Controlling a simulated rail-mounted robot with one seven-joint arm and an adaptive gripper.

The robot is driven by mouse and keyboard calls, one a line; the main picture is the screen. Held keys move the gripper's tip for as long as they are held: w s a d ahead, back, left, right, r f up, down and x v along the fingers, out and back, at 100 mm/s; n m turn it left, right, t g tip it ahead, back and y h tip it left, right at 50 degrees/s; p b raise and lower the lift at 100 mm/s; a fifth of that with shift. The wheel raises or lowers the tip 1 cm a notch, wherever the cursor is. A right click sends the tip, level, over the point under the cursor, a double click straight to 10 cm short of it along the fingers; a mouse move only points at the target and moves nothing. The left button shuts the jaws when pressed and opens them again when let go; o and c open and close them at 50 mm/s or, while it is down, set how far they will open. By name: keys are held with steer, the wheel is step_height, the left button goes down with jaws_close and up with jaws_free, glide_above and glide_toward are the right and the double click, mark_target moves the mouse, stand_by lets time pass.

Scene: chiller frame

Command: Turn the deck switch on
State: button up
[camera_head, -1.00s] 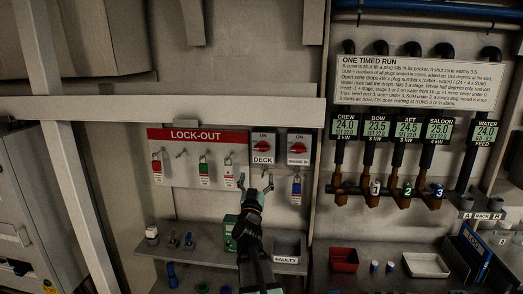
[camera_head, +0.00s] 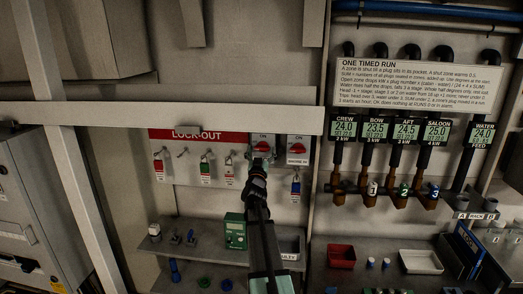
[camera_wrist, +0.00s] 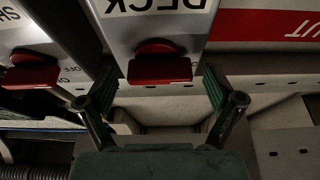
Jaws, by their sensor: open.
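The deck switch (camera_head: 263,138) is a pale plate with a red knob on the lock-out board. In the wrist view its "DECK" label is upside down and its red knob (camera_wrist: 160,66) lies crosswise in the picture. I cannot tell for sure which position the knob is in. My gripper (camera_wrist: 160,90) is open and empty, with one finger to each side of the knob and no clear contact. In the head view my gripper (camera_head: 261,160) covers the lower part of the deck switch, hiding its label.
A similar switch (camera_head: 298,147) with a red knob is close on the right. A blue padlock (camera_head: 296,187) hangs below it. Tagged locks hang to the left, including a green one (camera_head: 205,167). A shelf (camera_head: 200,252) with a green device (camera_head: 235,232) is below.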

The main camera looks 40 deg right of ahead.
steer(key=c, duration=1.1)
steer(key=shift+c, duration=0.2)
steer(key=shift+m+g, duration=0.3)
steer(key=shift+m, duration=0.3)
steer(key=m+g+p, duration=0.1)
steer(key=m, duration=0.1)
steer(key=m+g+h+p, duration=0.1)
steer(key=m, duration=0.2)
steer(key=shift+w+r+m+g+h, duration=0.15)
steer(key=shift+r+m+g+h, duration=0.05)
steer(key=shift+m+g+h, duration=0.1)
steer(key=m+g, duration=0.1)
steer(key=m, duration=0.2)
steer(key=m+g, duration=0.2)
steer(key=m, duration=0.1)
steer(key=m+g, duration=0.1)
steer(key=m, duration=0.1)
steer(key=m+g, duration=0.1)
steer(key=m, duration=0.2)
steer(key=shift+r, duration=0.1)
steer(key=m+y, duration=0.2)
steer(key=m, duration=0.2)
steer(key=shift+g, duration=0.4)
steer(key=shift+m, duration=0.4)
